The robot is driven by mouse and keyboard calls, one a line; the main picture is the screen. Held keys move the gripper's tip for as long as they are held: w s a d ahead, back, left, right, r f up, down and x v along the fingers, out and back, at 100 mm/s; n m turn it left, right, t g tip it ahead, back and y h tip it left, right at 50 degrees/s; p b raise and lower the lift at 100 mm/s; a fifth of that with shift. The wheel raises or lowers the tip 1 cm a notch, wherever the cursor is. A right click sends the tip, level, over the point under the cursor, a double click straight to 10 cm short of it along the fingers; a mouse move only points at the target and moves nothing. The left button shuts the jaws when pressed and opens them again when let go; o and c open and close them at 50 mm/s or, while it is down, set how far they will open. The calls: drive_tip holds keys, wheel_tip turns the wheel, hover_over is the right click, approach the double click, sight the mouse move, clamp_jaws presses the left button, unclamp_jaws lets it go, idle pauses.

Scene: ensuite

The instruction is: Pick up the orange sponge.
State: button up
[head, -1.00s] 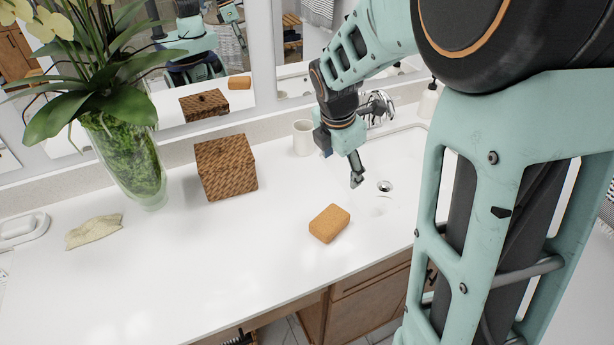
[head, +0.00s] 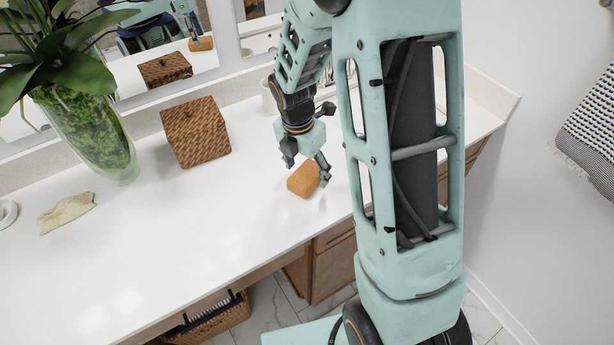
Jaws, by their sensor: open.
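The orange sponge (head: 303,181) is a small rounded block lying on the white countertop, near its front edge, right of the wicker box. My gripper (head: 307,173) is open just above and behind the sponge, pointing down. One finger shows at the sponge's upper left and the other at its right side, overlapping it in the picture. I cannot tell whether either finger touches it. The sponge still rests on the counter.
A wicker box (head: 196,132) stands left of the gripper, with a glass vase (head: 92,135) holding a plant farther left. A crumpled beige cloth (head: 67,213) lies at the left. A pale cup (head: 269,97) stands behind my arm. The front-middle counter (head: 190,240) is clear.

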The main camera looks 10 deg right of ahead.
drive_tip(key=shift+w+d+f, duration=0.1)
drive_tip(key=shift+w+f, duration=0.05)
drive_tip(key=shift+f, duration=0.95)
drive_tip(key=shift+c, duration=0.5)
drive_tip(key=c, duration=1)
